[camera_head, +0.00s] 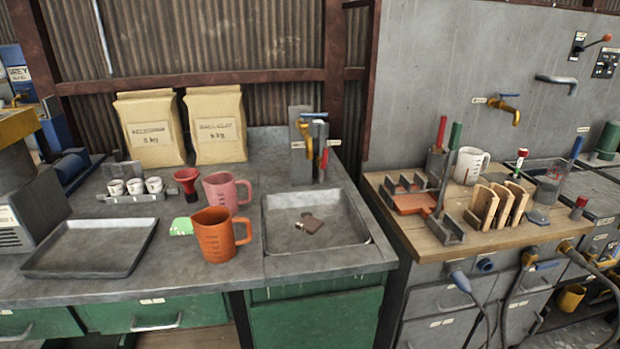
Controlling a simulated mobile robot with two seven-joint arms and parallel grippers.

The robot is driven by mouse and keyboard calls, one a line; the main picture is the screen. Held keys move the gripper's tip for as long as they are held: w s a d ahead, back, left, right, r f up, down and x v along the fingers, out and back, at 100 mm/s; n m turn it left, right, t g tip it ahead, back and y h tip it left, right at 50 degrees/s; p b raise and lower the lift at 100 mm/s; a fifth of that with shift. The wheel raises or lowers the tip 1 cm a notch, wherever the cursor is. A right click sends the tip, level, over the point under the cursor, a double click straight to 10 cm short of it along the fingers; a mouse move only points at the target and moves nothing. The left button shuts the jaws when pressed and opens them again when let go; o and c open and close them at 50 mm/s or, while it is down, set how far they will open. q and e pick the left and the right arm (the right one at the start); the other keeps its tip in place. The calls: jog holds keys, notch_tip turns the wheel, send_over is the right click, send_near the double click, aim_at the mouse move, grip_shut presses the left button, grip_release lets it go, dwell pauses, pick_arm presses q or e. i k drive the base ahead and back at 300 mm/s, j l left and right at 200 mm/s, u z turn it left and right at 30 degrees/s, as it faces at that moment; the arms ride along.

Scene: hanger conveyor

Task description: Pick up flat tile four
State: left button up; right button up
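No tile with a readable number shows, so I cannot tell which one is flat tile four. A flat orange-red tile-like piece (412,205) lies in a dark metal rack (449,232) on the wooden-topped bench at the right. Several tan tile-like slabs (484,205) stand upright and slightly tilted in a holder to the right of that rack. Neither of my grippers is in view.
The grey left counter holds an empty tray (92,248), an orange jug (215,236), a pink jug (226,190), a red funnel (187,181) and small white cups (135,186). The sink (283,241) separates them from the wooden bench (420,242). A white mug (469,165) stands behind the slabs.

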aim_at(310, 225)
jog(key=i+j+z, duration=0.2)
jog(key=j+z, duration=0.15)
jog(key=i+j+z, duration=0.2)
jog(key=j+z, duration=0.2)
